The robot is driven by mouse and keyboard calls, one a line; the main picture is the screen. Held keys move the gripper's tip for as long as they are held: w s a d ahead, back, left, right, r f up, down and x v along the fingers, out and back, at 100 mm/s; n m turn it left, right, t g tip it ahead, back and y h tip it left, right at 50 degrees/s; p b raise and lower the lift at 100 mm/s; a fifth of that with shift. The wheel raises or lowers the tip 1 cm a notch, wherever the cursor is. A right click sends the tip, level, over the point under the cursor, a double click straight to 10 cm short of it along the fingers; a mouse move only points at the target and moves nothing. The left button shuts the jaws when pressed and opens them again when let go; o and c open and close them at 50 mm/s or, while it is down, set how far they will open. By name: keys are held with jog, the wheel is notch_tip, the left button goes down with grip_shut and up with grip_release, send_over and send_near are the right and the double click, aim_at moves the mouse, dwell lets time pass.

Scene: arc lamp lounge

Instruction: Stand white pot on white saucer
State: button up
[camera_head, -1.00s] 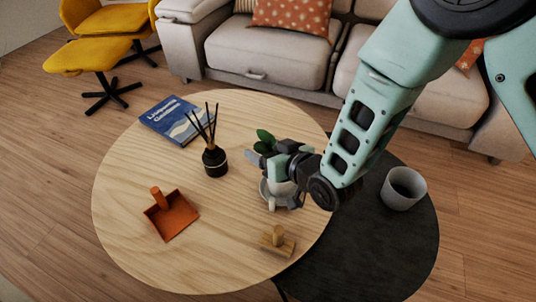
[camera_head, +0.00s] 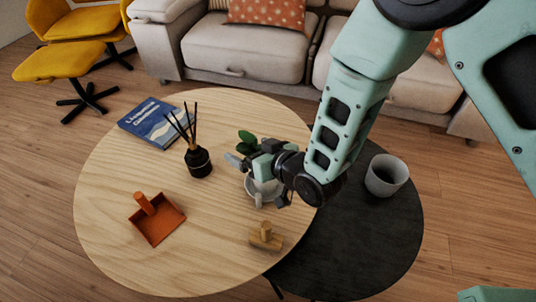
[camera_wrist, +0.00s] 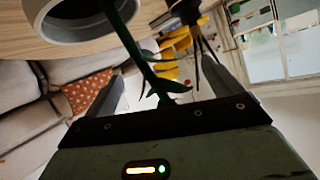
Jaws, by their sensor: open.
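A white pot with a green plant (camera_head: 247,141) stands on the round wooden table, mostly hidden behind my gripper (camera_head: 243,163). A pale round rim (camera_head: 250,190), apparently the white saucer, shows below the gripper; I cannot tell where pot and saucer meet. My gripper is open at the plant, close above the pale rim. In the wrist view, the plant's green stem and leaves (camera_wrist: 150,75) pass between the spread fingers, and a pale round piece (camera_wrist: 85,22) shows at the upper left; I cannot tell whether it is pot or saucer.
On the wooden table (camera_head: 110,215) are a black reed diffuser (camera_head: 198,161), a blue book (camera_head: 152,123), an orange dustpan-like tray (camera_head: 158,222) and a small wooden block with a knob (camera_head: 266,237). A grey cup (camera_head: 386,176) stands on the adjoining dark table (camera_head: 350,245).

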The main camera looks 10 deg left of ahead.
jog(key=p+v, duration=0.1)
jog(key=v, duration=1)
jog(key=shift+d, duration=0.15)
jog(key=s+d+r+g+h, duration=0.8)
jog(key=s+d+r+h, duration=0.2)
jog(key=s+d+r, duration=0.3)
jog(key=d+r, duration=0.1)
jog(key=d, duration=0.2)
jog(key=shift+s+d+m, duration=0.3)
jog(key=shift+s, duration=0.05)
notch_tip(320, 180, up, 23)
jog(key=p, duration=2.3)
